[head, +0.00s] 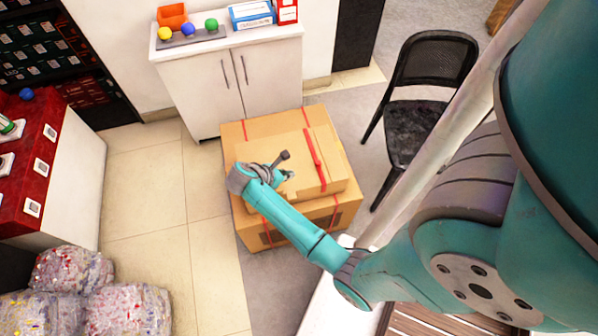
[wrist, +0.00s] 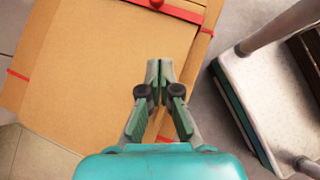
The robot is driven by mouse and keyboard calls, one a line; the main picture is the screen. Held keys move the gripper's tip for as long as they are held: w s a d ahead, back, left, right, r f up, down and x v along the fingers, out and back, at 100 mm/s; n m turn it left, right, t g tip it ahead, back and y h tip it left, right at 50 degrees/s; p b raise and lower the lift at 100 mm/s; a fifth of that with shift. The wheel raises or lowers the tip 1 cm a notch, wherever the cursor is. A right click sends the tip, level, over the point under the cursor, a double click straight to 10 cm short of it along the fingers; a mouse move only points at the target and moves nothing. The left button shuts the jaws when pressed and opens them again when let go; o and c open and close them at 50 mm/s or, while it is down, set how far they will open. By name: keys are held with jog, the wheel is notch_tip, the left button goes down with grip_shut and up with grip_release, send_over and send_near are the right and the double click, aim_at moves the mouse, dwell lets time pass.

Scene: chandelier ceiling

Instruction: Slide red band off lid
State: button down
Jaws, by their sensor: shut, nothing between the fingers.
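A cardboard box (head: 262,236) stands on the floor, with a smaller raised cardboard lid (head: 265,150) on top. The bright red band (head: 315,160) lies across the right part of the lid. In the wrist view, a red strip with a rounded red piece, which looks like the band (wrist: 182,12), crosses the top edge, partly cut off. My gripper (head: 290,174) is above the lid, left of the band and apart from it. In the wrist view my gripper (wrist: 158,68) has its fingertips together, with nothing between them, over bare cardboard near the lid's right side.
Thin red straps run over the larger box. A black chair (head: 430,95) stands to the right. A white cabinet (head: 228,75) with coloured balls and boxes is behind. A red-topped counter (head: 30,165) and wrapped bales (head: 80,290) are at left. Tiled floor between is clear.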

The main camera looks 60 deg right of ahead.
aim_at(317, 167)
jog(key=shift+w+a+r, duration=0.15)
jog(key=shift+w+r, duration=0.15)
jog(key=shift+w, duration=0.05)
jog(key=x, duration=1)
jog(key=shift+s, duration=0.2)
jog(key=shift+s+d, duration=0.25)
jog(key=shift+d, duration=0.3)
jog(key=shift+s+d, duration=0.25)
jog(key=shift+d, duration=0.35)
jog(key=shift+s+d, duration=0.35)
jog(key=shift+d, duration=0.35)
